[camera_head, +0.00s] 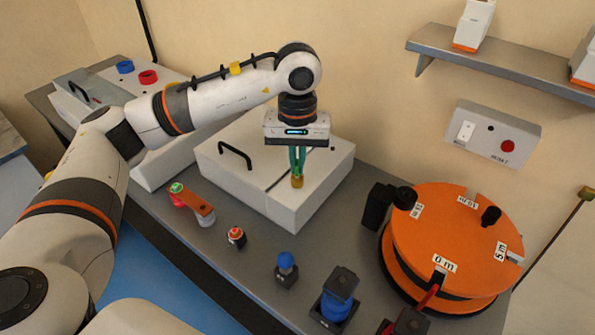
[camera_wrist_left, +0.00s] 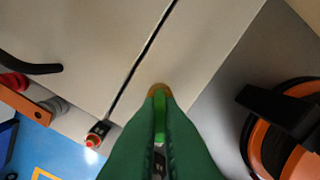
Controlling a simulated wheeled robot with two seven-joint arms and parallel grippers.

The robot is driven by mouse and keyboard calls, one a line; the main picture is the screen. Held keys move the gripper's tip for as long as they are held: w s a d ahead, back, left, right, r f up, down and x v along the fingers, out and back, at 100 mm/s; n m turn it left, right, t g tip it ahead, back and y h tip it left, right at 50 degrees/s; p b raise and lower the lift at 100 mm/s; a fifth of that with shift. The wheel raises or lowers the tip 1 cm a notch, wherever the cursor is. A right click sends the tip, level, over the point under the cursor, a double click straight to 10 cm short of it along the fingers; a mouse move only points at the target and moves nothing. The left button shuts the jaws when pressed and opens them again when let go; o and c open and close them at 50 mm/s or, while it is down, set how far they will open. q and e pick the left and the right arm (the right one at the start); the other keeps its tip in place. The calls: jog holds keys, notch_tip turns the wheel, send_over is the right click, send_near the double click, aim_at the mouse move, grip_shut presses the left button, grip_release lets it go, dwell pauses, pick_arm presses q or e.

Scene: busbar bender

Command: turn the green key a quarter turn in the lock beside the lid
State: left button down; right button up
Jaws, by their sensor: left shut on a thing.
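The white box (camera_head: 262,195) stands on the grey bench, with a black handle (camera_head: 236,154) on its lid and a dark seam across its top. The brass lock (camera_head: 297,182) is on the top beside the seam; it also shows in the left wrist view (camera_wrist_left: 159,88). My left gripper (camera_head: 297,168) points down right over the lock, its green fingers shut on the green key. In the left wrist view a strip of the green key (camera_wrist_left: 160,115) shows between the fingers. The fingers hide most of the key, and its turn angle is unclear.
An orange drum (camera_head: 455,235) stands at the right. A blue knob (camera_head: 286,265), a red button (camera_head: 236,237) and an orange lever (camera_head: 195,203) are in front of the box. A grey shelf (camera_head: 500,62) and a switch panel (camera_head: 492,133) are on the wall.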

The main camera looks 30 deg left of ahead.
pick_arm(q)
jog(key=shift+f, duration=0.1)
jog(key=shift+f+m+b, duration=0.1)
jog(key=shift+m+b, duration=0.2)
jog(key=shift+b, duration=0.1)
jog(key=m+b, duration=0.2)
jog(key=m, duration=0.1)
jog(key=shift+f, duration=0.15)
jog(key=shift+m+b, duration=0.35)
jog(key=shift+m, duration=0.25)
jog(key=shift+r+m, duration=0.3)
jog(key=shift+m, duration=0.2)
